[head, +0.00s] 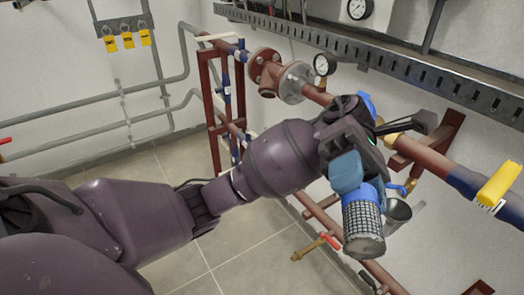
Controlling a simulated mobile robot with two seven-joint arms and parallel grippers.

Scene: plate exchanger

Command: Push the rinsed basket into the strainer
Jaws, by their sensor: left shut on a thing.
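My left gripper (362,172) reaches in from the left and is shut on the basket. The basket (363,228) is a grey mesh cylinder with a blue collar, hanging below the fingers and tilted slightly. Its lower end faces down and toward me. A brown flanged pipe fitting with a side branch (268,78) and grey flange, which may be the strainer, sits on the pipe behind and left of the gripper. The basket is apart from it. My gripper and wrist hide part of the pipe to its right. My right gripper is not in view.
A grey cup-like piece (398,212) is close behind the basket on the right. A red-handled brass valve (318,245) sits low, near the lower pipe. Bare tiled floor (240,245) lies below.

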